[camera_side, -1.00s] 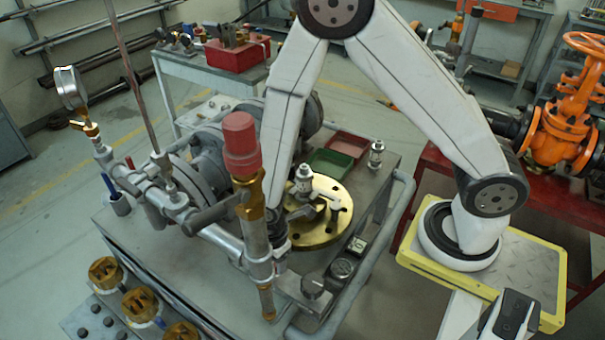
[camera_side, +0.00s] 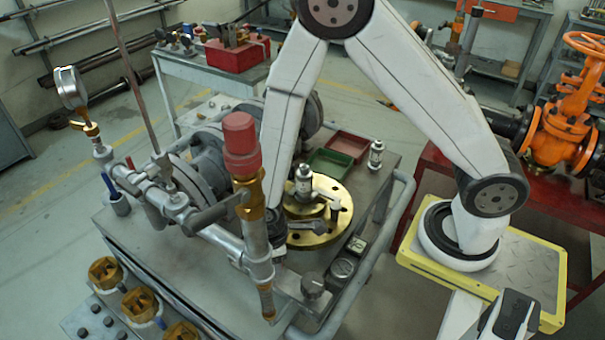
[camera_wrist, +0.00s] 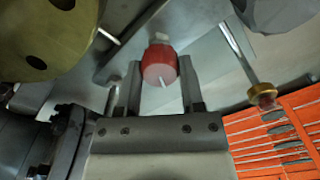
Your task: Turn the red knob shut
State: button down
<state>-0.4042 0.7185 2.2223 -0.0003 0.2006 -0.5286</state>
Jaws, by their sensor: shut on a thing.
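The red knob (camera_wrist: 159,65) shows in the wrist view, a rounded red piece with a short white line on its face. My gripper (camera_wrist: 160,82) has one finger on each side of the knob and is shut on it. In the side view my forearm reaches down behind an upright pipe (camera_side: 257,240), which hides most of my gripper and its grasp. A red cap (camera_side: 240,143) tops that pipe; I cannot tell whether it belongs to the knob's valve.
A brass flange (camera_side: 330,228) with white and metal fittings lies on the cart beside my wrist. A gauge (camera_side: 70,88) stands at the left. Green (camera_side: 328,162) and red trays lie behind the flange. An orange valve (camera_side: 565,125) stands at the far right.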

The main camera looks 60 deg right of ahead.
jog(key=m, duration=1.2)
jog(key=shift+m, duration=0.3)
dwell(0.3)
jog(key=shift+c, duration=1)
grip_release()
jog(key=shift+r, duration=0.15)
jog(key=shift+r, duration=3.75)
